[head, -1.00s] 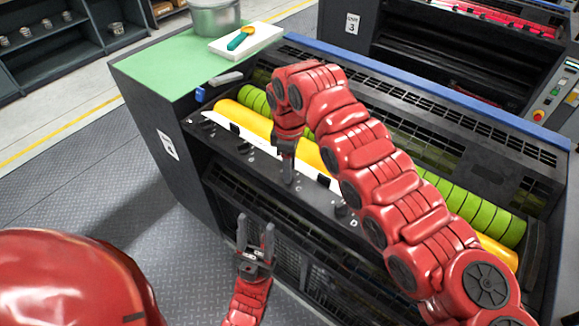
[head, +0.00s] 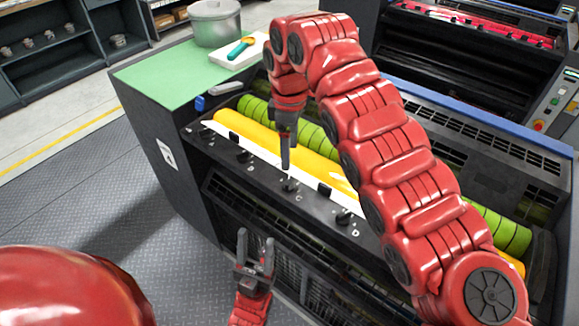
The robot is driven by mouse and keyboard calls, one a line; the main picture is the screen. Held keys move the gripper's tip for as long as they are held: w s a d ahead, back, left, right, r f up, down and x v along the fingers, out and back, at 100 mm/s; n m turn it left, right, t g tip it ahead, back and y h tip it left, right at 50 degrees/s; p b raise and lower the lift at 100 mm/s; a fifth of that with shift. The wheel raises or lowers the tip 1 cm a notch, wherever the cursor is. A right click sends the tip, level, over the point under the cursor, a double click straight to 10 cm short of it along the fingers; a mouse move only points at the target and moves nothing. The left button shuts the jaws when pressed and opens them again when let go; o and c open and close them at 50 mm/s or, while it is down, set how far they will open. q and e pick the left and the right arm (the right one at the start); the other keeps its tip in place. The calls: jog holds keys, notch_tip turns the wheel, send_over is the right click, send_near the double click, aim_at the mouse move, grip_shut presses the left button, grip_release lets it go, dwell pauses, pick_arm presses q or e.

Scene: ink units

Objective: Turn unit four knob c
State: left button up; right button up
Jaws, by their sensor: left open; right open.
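The near ink unit has a dark front ledge (head: 265,176) with a row of small black knobs. Knob c (head: 291,185) is on this ledge, to the left of the knob marked D (head: 344,217). My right gripper (head: 285,168) points down just behind and above knob c in the picture, apart from it as far as I can see, with nothing held. Its fingers appear nearly in line from this angle. My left gripper (head: 255,243) is open and empty in front of the unit, below the ledge, fingers pointing up.
A yellow ink roller (head: 245,128) and green rollers (head: 308,132) lie behind the ledge. A green top (head: 160,78) carries a metal pot (head: 214,24) and a white tray (head: 232,56) with a teal-handled tool. Another unit stands behind. The floor at left is clear.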

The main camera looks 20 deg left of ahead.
notch_tip(320, 180, up, 8)
jog(key=p, duration=0.6)
